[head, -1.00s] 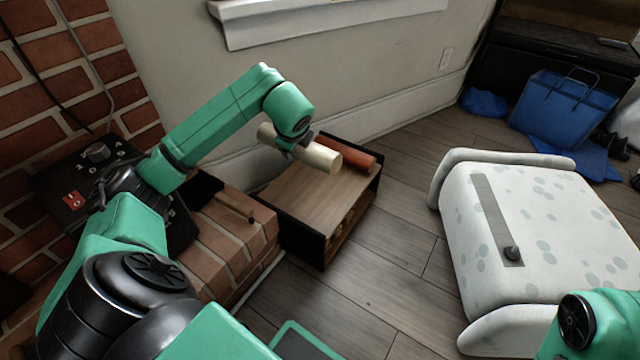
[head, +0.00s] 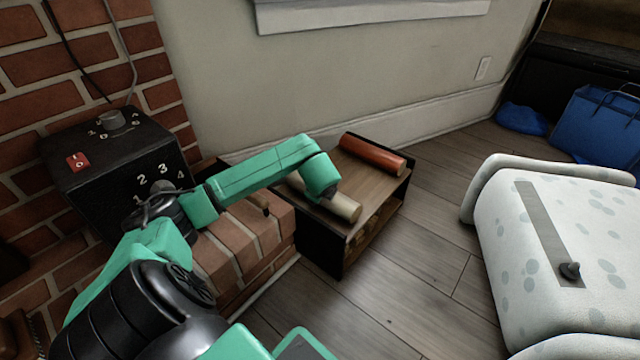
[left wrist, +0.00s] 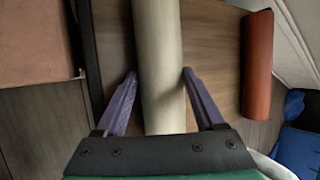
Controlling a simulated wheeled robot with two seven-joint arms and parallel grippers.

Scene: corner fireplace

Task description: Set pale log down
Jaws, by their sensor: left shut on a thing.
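The pale log (head: 342,207) is at the low wooden shelf box with black sides (head: 378,182), lying along the left part of its top. I cannot tell whether it touches the top or hangs just above it. In the left wrist view the pale log (left wrist: 160,50) runs between the two purple fingers of my left gripper (left wrist: 159,73), which is shut on it. In the head view my green wrist hides the fingers and the log's middle. My right gripper is not in view.
A reddish-brown log (head: 372,152) lies on the right part of the box top, apart from the pale log. A brick ledge (head: 235,245) and a black numbered box (head: 110,160) stand to the left. A spotted white ottoman (head: 560,240) is at right. Floor between is clear.

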